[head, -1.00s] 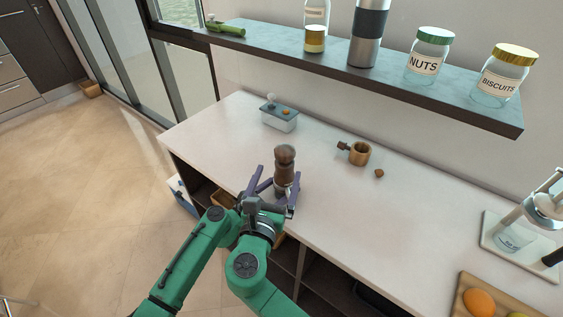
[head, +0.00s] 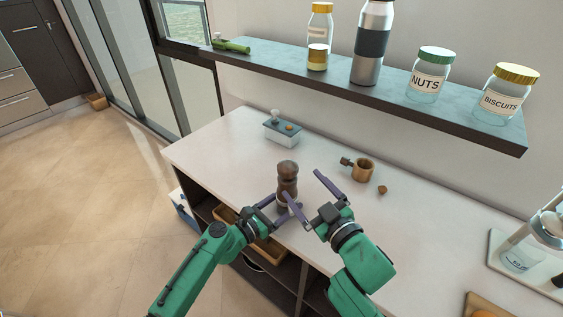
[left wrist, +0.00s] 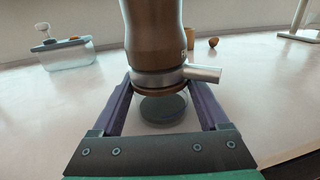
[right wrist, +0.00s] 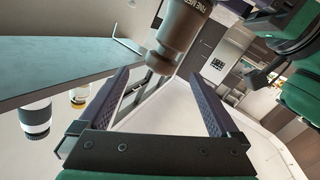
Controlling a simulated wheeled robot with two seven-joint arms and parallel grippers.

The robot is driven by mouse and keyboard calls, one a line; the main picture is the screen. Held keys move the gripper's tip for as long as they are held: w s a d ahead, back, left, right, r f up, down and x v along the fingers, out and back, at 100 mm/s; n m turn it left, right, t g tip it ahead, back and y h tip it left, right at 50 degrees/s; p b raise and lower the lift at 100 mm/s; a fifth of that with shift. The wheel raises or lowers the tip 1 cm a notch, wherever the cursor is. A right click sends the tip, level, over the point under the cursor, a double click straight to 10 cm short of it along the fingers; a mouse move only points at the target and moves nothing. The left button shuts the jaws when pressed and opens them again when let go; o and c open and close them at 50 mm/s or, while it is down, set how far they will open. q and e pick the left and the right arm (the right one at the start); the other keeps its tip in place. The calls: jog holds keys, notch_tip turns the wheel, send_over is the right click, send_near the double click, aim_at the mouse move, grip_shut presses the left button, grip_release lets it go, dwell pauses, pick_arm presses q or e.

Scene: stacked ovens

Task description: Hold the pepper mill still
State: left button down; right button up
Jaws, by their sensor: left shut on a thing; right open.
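The pepper mill (head: 287,179), dark brown with a metal collar and a clear base, stands upright on the white counter near its front edge. My left gripper (head: 281,202) is shut on its lower part. In the left wrist view the mill (left wrist: 156,35) is between the two fingers, and a short silver stub (left wrist: 202,73) sticks out of its collar to the right. My right gripper (head: 301,183) is open and empty, just right of the mill. In the right wrist view the mill's top (right wrist: 180,38) shows beyond and between the spread fingertips.
A wooden mug-like pot (head: 363,170) and a small brown piece (head: 382,189) lie to the right. A glass-sided box (head: 282,132) stands behind. A shelf (head: 400,104) with jars and a flask (head: 372,45) overhangs the counter's back. The counter between is clear.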

aim_at(283, 161)
jog(key=m+y, duration=0.1)
jog(key=m, duration=0.2)
jog(key=shift+r+m, duration=0.1)
jog(key=shift+m, duration=0.2)
jog(key=x, duration=1.1)
jog(key=c, duration=1.4)
jog(key=shift+o, duration=0.2)
jog(key=shift+w+m+t+h, duration=0.15)
jog(key=shift+m+t+h, duration=0.35)
jog(key=shift+h, duration=0.4)
jog(key=shift+d, duration=0.1)
jog(key=o, duration=1.4)
jog(key=shift+c, duration=0.2)
